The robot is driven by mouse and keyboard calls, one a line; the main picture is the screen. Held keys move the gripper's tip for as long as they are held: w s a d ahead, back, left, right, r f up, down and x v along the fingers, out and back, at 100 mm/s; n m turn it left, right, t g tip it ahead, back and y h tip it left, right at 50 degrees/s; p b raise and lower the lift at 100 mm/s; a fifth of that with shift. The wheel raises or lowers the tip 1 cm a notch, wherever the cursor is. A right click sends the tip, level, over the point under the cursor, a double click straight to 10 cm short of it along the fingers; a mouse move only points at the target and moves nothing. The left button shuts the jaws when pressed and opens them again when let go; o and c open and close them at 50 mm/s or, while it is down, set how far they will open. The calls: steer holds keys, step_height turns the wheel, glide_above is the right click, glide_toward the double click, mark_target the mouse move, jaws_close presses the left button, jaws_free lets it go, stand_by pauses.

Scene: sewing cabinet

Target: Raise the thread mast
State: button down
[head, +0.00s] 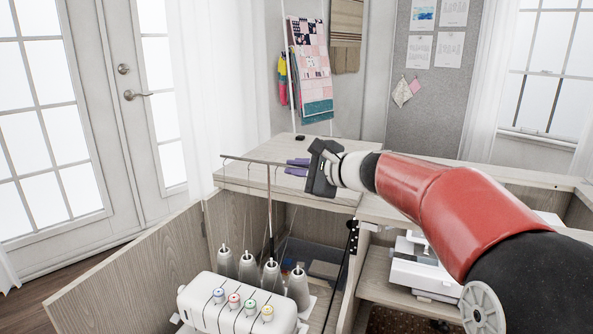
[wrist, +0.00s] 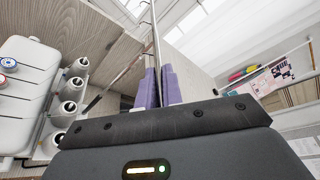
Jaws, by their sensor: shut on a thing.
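The thread mast (head: 269,205) is a thin upright pole with a horizontal crossbar (head: 245,160), standing behind the white serger (head: 230,305). Thin threads run down from the crossbar towards several grey cones (head: 248,266). My gripper (head: 290,167) has purple fingers and is at the right end of the crossbar. In the wrist view the fingers (wrist: 159,88) are shut on a thin metal rod of the mast (wrist: 154,35), which runs away between them. The pole (wrist: 123,72) slants off to the left there. The exact contact is hidden between the fingers.
The serger sits inside an open wooden cabinet with its door (head: 130,270) swung out on the left. A wooden top panel (head: 300,185) lies behind my gripper, with a small black object (head: 300,138) on it. A white machine (head: 420,265) stands on the right under my arm.

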steer(key=shift+r, duration=0.4)
steer(key=c, duration=1.6)
jaws_free()
steer(key=shift+o, duration=0.3)
steer(key=shift+f, duration=0.1)
steer(key=b+v, duration=0.1)
steer(key=v, duration=0.6)
steer(key=shift+s+d, duration=0.3)
